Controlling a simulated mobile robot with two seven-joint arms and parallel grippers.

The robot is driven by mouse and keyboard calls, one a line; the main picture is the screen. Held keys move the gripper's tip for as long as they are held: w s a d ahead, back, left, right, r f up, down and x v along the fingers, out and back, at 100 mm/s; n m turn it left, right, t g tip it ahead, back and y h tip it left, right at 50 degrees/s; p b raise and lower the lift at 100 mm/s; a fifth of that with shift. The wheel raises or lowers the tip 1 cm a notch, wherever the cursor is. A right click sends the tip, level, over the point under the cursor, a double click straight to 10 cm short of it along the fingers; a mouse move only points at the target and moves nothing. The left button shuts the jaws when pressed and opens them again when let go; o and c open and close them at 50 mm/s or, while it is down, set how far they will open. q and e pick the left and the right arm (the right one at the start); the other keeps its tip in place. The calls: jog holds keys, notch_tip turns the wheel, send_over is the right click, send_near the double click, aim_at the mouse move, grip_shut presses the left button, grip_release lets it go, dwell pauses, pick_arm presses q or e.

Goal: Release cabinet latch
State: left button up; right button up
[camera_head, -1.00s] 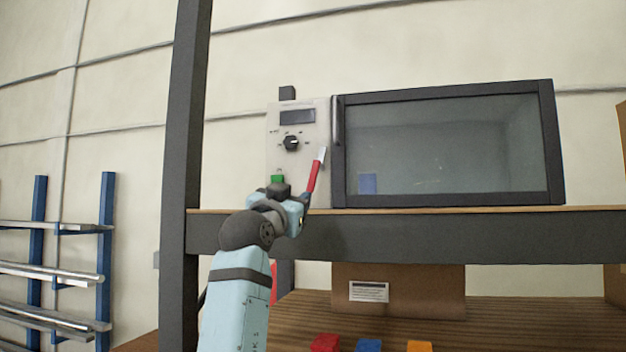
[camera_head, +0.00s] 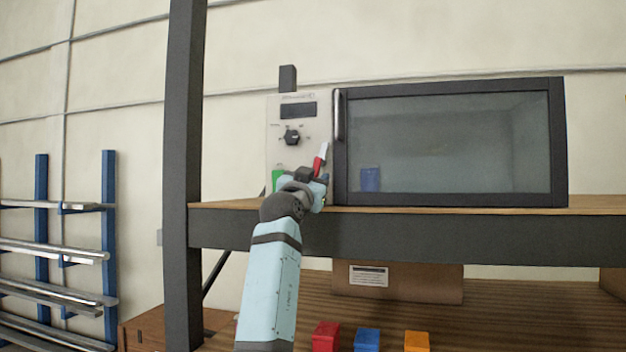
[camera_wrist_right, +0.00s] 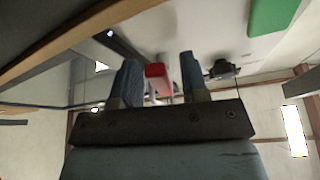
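On the pale control panel left of the door is a red lever (camera_head: 319,164) with a white tip, tilted slightly right. My right gripper (camera_head: 316,178) is at the lever's lower part and partly hides it. In the wrist view my right gripper (camera_wrist_right: 161,64) has its fingers apart, with the red lever (camera_wrist_right: 156,71) between them and a visible gap on the right. My left gripper is not in view.
The panel also bears a black knob (camera_head: 292,138), a dark display (camera_head: 298,110) and a green button (camera_head: 278,178). A dark shelf post (camera_head: 184,160) rises left of my arm. A blue block (camera_head: 370,180) shows behind the glass. Red, blue and orange blocks lie on the lower shelf.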

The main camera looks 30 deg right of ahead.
grip_shut()
jog(key=shift+s+d+n+t+y+p, duration=0.15)
jog(key=shift+n+t+y+p, duration=0.25)
jog(key=shift+n, duration=0.5)
jog(key=shift+s+d+n+t+y+p, duration=0.1)
jog(key=shift+s+d+n+t+p, duration=0.1)
jog(key=shift+n+p, duration=0.55)
jog(key=shift+n+t, duration=0.3)
jog(key=shift+n, duration=0.25)
jog(key=shift+f, duration=0.1)
jog(key=shift+o, duration=0.6)
grip_release()
jog(key=shift+s+f, duration=0.1)
